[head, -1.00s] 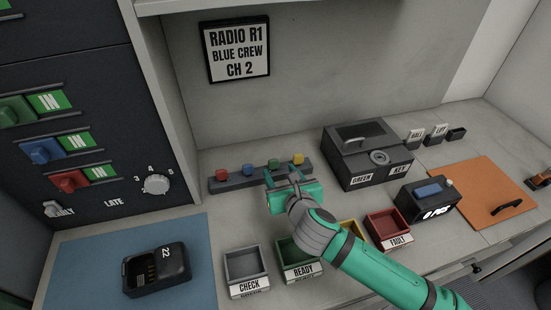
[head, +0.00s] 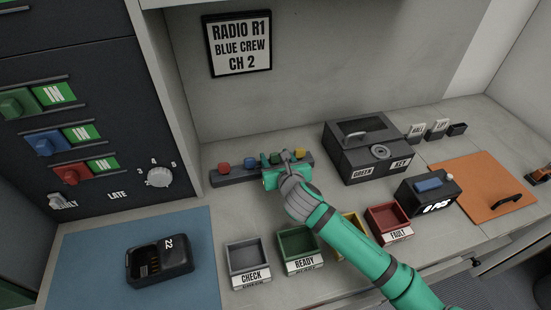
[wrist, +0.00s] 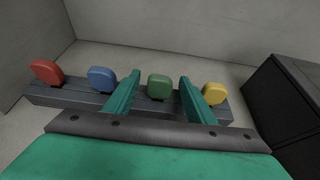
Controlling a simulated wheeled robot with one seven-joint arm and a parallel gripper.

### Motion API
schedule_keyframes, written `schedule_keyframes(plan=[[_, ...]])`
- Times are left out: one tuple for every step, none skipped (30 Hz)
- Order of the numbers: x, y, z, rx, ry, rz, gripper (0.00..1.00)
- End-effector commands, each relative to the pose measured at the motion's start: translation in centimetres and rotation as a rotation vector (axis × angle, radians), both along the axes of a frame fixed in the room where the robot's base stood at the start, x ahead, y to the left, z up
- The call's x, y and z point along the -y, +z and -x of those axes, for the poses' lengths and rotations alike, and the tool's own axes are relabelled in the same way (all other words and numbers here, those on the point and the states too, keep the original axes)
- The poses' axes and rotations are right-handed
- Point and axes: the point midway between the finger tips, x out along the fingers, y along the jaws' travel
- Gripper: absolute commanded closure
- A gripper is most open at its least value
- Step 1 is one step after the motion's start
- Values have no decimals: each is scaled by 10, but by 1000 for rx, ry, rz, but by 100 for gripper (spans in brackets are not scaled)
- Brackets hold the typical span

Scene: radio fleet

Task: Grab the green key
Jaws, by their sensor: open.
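The green key (wrist: 159,86) stands in a dark rack (wrist: 60,95) between a blue key (wrist: 102,78) and a yellow key (wrist: 213,93). In the wrist view my gripper (wrist: 160,90) is open, with one finger on each side of the green key and gaps on both sides. In the head view my gripper (head: 276,160) is over the right half of the rack (head: 232,176). The green key (head: 275,158) is partly hidden there by the fingers.
A red key (wrist: 46,72) stands at the rack's left end. A dark box labelled GREEN KEY (head: 340,158) is right of the rack. CHECK (head: 247,259), READY (head: 297,245) and FAULT (head: 389,220) trays stand in front. A blue mat (head: 90,255) holds a black radio case (head: 160,263).

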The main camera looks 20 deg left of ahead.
Motion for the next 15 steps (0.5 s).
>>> schedule_keyframes(plan=[[0,0,0,0,0,0,50],[0,0,0,0,0,0,50],[0,0,0,0,0,0,57],[0,0,0,0,0,0,64],[0,0,0,0,0,0,72],[0,0,0,0,0,0,81],[0,0,0,0,0,0,88],[0,0,0,1,0,1,94],[0,0,0,1,0,1,94],[0,0,0,1,0,1,94],[0,0,0,1,0,1,94],[0,0,0,1,0,1,94],[0,0,0,1,0,1,94],[0,0,0,1,0,1,94],[0,0,0,1,0,1,94]])
